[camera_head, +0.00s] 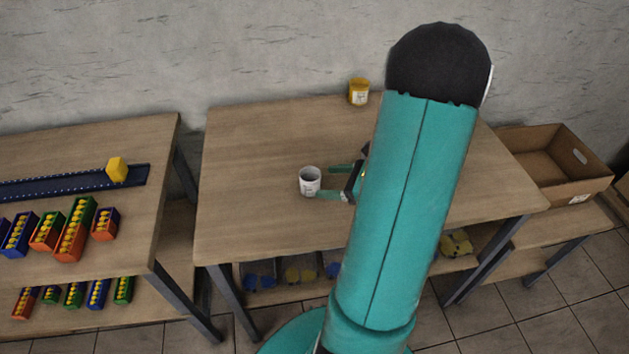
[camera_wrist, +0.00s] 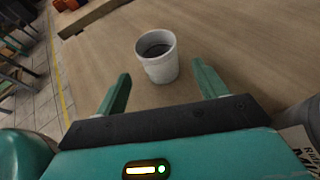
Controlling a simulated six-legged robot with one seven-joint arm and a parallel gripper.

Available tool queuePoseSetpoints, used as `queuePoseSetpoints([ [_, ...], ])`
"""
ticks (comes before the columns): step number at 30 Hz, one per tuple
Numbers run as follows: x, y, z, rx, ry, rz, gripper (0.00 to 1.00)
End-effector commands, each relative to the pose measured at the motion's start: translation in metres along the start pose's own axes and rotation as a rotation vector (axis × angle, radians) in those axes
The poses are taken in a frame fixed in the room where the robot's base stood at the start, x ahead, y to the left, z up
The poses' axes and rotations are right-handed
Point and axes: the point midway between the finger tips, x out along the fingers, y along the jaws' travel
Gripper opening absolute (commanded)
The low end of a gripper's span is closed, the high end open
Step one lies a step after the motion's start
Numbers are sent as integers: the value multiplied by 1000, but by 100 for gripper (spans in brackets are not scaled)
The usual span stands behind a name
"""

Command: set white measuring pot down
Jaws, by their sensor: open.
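The white measuring pot (camera_head: 310,182) stands upright on the middle wooden table (camera_head: 250,150), left of my gripper. In the wrist view the pot (camera_wrist: 158,58) is upright with a dark inside, just beyond the fingertips. My gripper (camera_head: 331,182) is open, its two teal fingers apart. In the wrist view my gripper (camera_wrist: 162,85) shows a gap between the fingers, with the pot ahead of it and no finger visibly touching it. My arm hides the right part of the table in the head view.
A yellow pot (camera_head: 359,92) stands at the table's back edge. The left table (camera_head: 90,150) holds a dark blue rail (camera_head: 70,182) with a yellow block and several coloured boxes. An open cardboard box (camera_head: 555,165) stands at the right. The table's left part is clear.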

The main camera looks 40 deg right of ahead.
Motion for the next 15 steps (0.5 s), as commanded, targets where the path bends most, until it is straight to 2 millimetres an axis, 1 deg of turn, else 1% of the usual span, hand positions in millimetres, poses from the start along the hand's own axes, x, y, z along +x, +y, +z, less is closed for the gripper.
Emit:
queuePoseSetpoints([
  [1,-11,-1,0,-2,1,-4,71],
  [6,-34,0,0,-1,0,-2,71],
  [10,-41,0,0,-1,0,0,71],
  [15,-39,2,3,-15,5,12,71],
])
